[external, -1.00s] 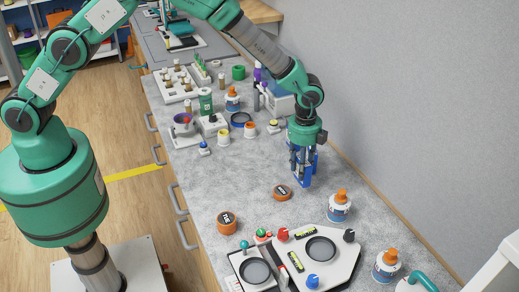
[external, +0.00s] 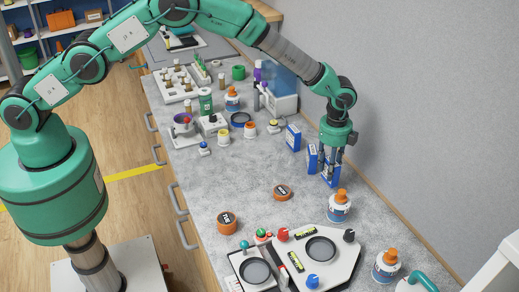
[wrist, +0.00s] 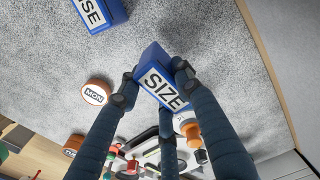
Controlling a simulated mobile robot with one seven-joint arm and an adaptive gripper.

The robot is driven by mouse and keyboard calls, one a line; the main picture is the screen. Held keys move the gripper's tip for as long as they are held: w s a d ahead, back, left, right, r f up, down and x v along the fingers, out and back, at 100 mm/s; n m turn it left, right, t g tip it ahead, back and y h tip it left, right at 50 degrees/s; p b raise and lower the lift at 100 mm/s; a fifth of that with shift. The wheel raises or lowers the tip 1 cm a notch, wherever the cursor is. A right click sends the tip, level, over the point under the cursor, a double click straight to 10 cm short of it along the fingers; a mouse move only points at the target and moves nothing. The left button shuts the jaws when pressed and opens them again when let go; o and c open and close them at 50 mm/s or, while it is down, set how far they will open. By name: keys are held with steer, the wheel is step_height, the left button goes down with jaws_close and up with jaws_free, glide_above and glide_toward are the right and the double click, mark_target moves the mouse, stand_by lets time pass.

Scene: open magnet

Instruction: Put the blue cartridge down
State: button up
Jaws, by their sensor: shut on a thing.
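A blue cartridge (external: 330,173) with a white label is held in my gripper (external: 332,160), near the wall side of the counter. In the wrist view, the label on this cartridge (wrist: 157,82) reads "SIZE", and the fingers of my gripper (wrist: 154,84) close around it. I cannot tell whether its base touches the counter. Two other blue cartridges stand upright behind and left of it: one close by (external: 311,158) and one farther back (external: 293,138). The wrist view shows another blue cartridge (wrist: 100,12) at the top left.
A white bottle with an orange cap (external: 339,208) stands just in front of the held cartridge. An orange-brown disc (external: 283,192) and a similar round container (external: 227,223) lie to the left. A white panel with knobs (external: 330,270) is in front. The grey counter (external: 245,185) is clear in the middle.

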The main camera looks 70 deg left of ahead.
mark_target(327, 182)
steer(key=shift+f, duration=1.75)
steer(key=shift+f, duration=0.1)
steer(key=o, duration=1.2)
step_height(327, 182, up, 12)
steer(key=shift+r, duration=0.25)
